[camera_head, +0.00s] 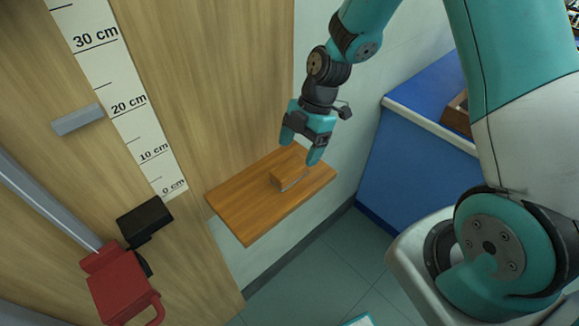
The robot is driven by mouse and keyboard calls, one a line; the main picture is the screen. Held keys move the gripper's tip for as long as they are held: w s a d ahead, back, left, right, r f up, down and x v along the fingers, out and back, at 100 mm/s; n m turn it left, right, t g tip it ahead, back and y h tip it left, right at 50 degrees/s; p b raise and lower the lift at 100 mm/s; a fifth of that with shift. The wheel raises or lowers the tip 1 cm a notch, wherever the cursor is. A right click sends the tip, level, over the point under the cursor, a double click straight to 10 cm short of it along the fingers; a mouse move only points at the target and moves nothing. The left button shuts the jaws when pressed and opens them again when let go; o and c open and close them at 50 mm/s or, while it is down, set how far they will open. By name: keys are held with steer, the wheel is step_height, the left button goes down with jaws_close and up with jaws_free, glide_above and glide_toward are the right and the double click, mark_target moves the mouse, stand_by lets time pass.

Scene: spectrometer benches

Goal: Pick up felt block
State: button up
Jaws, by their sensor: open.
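A small brown block (289,174), which looks like the felt block, lies on a wooden shelf (245,219) fixed to the wall. Its near lower edge shows a thin pale grey strip. My gripper (300,153) is open, pointing down just above the block's far side. The fingers stand apart, and one fingertip comes near the block's right end. From this view I cannot tell whether a finger touches the block. Nothing is held between the fingers.
A wooden panel at left carries a height scale (125,95) and a grey bar. A red object (117,287) and a black box (144,217) are at lower left. A blue bench (400,160) stands right of the shelf. The shelf around the block is bare.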

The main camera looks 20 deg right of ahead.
mark_target(291, 165)
steer(key=shift+p+x, duration=1.35)
steer(key=shift+x, duration=1.9)
steer(key=shift+w+a+r, duration=0.1)
steer(key=shift+w+a, duration=0.05)
steer(key=c, duration=1.1)
step_height(291, 165, up, 20)
steer(key=b, duration=0.4)
